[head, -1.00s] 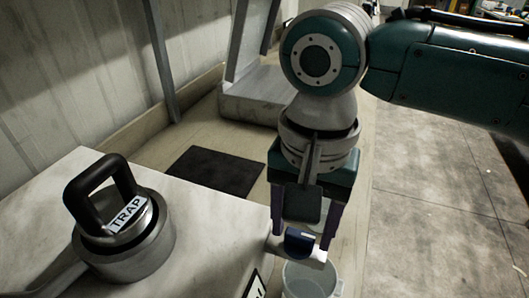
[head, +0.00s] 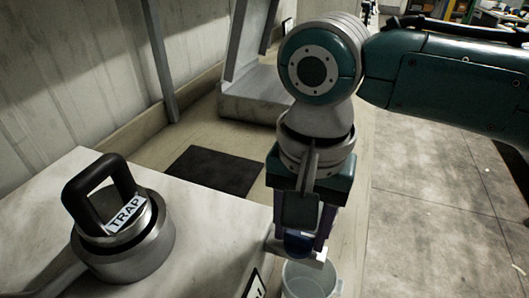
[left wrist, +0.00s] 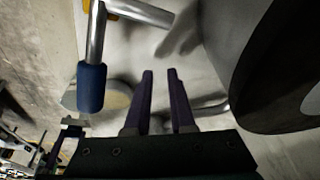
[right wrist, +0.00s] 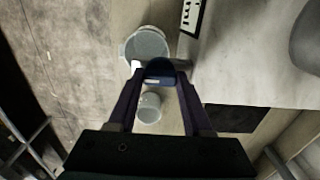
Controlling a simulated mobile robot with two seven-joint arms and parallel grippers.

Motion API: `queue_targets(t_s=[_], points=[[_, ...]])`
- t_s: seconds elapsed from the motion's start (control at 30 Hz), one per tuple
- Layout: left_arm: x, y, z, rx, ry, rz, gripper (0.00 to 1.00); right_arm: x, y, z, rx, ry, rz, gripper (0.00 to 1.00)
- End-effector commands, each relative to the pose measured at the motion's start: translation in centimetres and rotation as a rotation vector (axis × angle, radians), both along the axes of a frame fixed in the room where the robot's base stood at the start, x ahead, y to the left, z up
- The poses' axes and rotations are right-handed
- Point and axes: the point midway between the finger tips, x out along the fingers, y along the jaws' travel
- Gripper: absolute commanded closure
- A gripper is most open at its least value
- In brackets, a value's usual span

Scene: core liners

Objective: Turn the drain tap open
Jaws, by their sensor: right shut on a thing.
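The blue drain tap handle (head: 297,246) is at the right end of the pale block, above a translucent bucket. My right gripper (head: 305,242) points down and is shut on it. In the right wrist view the blue handle (right wrist: 160,69) lies between the two fingertips, and part of it is hidden by them. My left gripper (left wrist: 160,72) shows only in the left wrist view. Its fingers are apart with nothing between them.
The bucket (head: 308,280) stands below the tap. A grey metal lid marked TRAP (head: 125,240) with a black handle sits on the pale block (head: 215,235). A dark mat (head: 214,171) lies behind. In the left wrist view a blue-gripped metal lever (left wrist: 92,88) is left of the fingers.

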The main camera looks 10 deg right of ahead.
Motion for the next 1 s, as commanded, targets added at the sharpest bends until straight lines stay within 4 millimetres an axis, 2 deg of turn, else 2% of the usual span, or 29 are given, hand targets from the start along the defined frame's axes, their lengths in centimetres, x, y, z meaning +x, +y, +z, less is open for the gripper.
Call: queue_targets(t_s=[0.27, 0.47, 1.0], points=[[0.0, -0.2, 0.5, -0.006, 0.000, 0.004, 0.78, 0.0, 0.0, 0.2, -0.001, 0.003, 0.034, 1.00], [0.0, -0.3, 1.7, -0.011, 0.000, 0.007, 0.78, -0.1, 0.0, 0.3, 0.000, 0.005, 0.137, 1.00], [0.0, -0.2, 5.1, -0.006, 0.000, 0.004, 0.78, -0.1, 0.1, 0.3, 0.001, 0.005, 0.627, 1.00]])
